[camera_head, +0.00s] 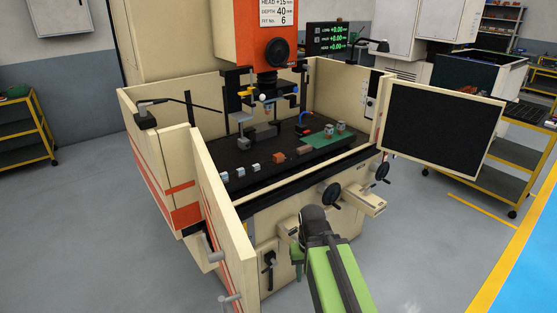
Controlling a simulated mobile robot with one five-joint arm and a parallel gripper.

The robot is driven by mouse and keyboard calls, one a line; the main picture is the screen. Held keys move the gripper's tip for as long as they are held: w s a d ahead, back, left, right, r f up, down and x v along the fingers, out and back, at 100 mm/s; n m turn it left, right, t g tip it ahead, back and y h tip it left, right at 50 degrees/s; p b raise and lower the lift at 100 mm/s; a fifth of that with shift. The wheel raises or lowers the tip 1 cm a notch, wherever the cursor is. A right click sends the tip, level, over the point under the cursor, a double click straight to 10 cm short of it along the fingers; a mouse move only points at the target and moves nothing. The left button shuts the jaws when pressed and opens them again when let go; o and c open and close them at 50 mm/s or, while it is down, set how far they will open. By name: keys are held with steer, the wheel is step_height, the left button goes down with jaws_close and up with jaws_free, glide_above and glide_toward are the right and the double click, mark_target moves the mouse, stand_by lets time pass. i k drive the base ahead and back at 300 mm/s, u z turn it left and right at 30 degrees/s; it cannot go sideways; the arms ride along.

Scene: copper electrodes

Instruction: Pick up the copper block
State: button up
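A small copper-brown block (279,157) lies on the dark machine table (248,160), near its front edge. A second, flatter copper-brown block (305,150) lies just to its right; I cannot tell which one the task means. My green arm rises from the bottom of the view to a dark joint. My gripper (298,252) hangs partly hidden at its left, outside the machine, in front of and below the table. It is well apart from both blocks. Its fingers are too small and dark to show whether they are open or shut.
Several small silvery blocks (240,170) stand left of the copper ones. A green mat (318,138) with grey pieces lies right. The orange machine head (266,35) hangs above. An open cream door panel (222,215) stands left, a black-windowed panel (443,132) right. Handwheels (331,194) project in front.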

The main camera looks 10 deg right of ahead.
mark_target(278, 158)
steer(key=z, duration=1.05)
steer(key=i, duration=2.6)
steer(key=u, duration=1.35)
steer(key=k, duration=0.2)
steer(key=u, duration=2.45)
steer(key=k, duration=0.8)
